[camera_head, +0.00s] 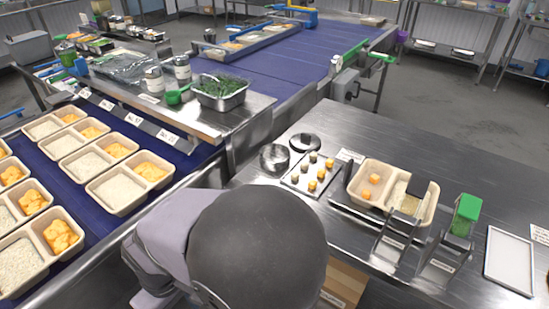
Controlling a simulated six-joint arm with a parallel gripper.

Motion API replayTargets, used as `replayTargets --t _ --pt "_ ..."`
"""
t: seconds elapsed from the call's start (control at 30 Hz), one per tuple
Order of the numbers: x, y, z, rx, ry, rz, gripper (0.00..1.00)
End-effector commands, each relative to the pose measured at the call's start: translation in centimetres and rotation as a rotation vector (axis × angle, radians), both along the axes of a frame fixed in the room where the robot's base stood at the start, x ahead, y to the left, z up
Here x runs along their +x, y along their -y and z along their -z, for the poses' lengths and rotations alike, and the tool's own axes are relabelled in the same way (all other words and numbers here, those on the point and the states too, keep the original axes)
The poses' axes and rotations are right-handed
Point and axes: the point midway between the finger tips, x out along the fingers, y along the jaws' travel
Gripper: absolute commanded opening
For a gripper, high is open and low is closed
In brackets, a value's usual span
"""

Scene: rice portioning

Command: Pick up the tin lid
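A dark round disc with a shiny rim, which looks like the tin lid (305,142), lies on the steel table near its back left edge. A round metal tin (274,157) stands just left of it and in front. I cannot make out what is inside the tin. My arm's large dark rounded joint fills the bottom middle of the view, in front of the tin and the lid. My gripper does not show, so I cannot see its fingers or whether it holds anything.
A small tray (296,182) of pale and orange balls sits in front of the lid. A two-part food tray (363,202) sits in a metal holder to the right. A green-topped container (466,207) stands further right. A blue conveyor (93,208) with filled trays runs at left.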

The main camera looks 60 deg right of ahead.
Motion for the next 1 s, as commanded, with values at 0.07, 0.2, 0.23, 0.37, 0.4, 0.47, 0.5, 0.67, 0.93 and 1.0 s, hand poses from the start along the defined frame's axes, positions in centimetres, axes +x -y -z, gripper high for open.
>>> replayTargets --t 0.07,0.2,0.23,0.37,0.4,0.47,0.5,0.67,0.93,1.0 --pt "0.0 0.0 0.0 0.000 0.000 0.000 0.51" --pt "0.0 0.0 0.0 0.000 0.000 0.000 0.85" --pt "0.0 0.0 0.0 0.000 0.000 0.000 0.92" --pt "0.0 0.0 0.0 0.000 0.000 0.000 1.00" --pt "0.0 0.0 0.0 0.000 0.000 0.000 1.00" --pt "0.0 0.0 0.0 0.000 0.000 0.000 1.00" --pt "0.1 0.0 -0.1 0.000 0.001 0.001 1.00" --pt "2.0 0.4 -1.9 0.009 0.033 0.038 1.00" --pt "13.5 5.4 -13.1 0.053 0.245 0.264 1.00" --pt "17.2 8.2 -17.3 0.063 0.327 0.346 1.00"
